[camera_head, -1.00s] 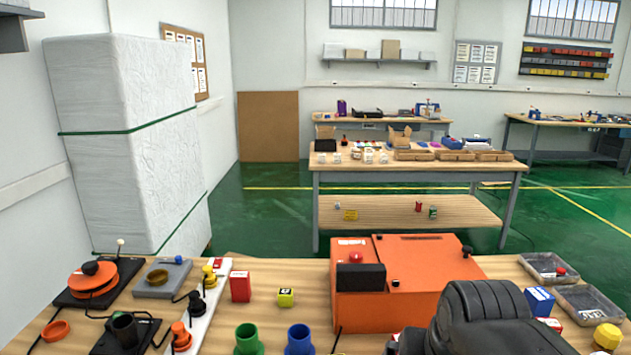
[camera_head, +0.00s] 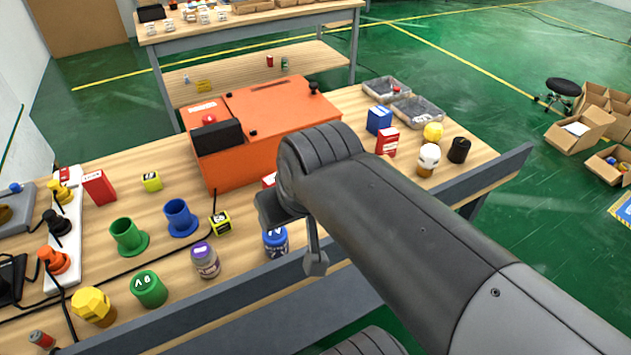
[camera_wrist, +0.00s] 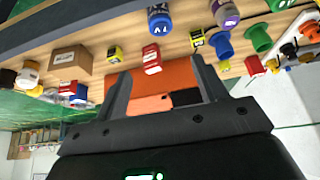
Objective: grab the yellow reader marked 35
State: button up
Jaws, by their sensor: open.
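A small yellow block with a black-and-white label (camera_head: 152,181) stands left of the orange box. A second yellow block (camera_head: 220,223) stands in front of the orange box, beside the blue cup; it also shows in the wrist view (camera_wrist: 197,39). Another yellow block (camera_wrist: 113,53) shows in the wrist view beside a red box (camera_wrist: 151,57); my arm seems to hide it in the head view. I cannot read for sure which is marked 35. My gripper (camera_wrist: 165,88) is open and empty, its fingers apart from these blocks. In the head view my arm mostly hides it.
The orange box (camera_head: 262,125) stands at the bench's back. A green cup (camera_head: 128,237), blue cup (camera_head: 180,218), purple bottle (camera_head: 205,260) and blue bottle (camera_head: 275,240) crowd the front. A brown carton (camera_wrist: 70,62) shows in the wrist view.

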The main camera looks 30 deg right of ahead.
jog(key=w+d+f+g, duration=0.25)
jog(key=w+d, duration=0.55)
jog(key=w, duration=0.5)
jog(key=w+d+f+g, duration=0.1)
jog(key=w+d+f, duration=0.1)
jog(key=d+f, duration=0.1)
jog(key=w+d+f+g, duration=0.1)
jog(key=w+d+f, duration=0.2)
jog(key=w+d+f+n+g, duration=0.1)
jog(key=w+d+f, duration=0.2)
jog(key=d, duration=0.1)
notch_tip(320, 180, down, 10)
jog(key=shift+f, duration=0.2)
jog(key=c, duration=1.1)
jog(key=shift+r, duration=0.1)
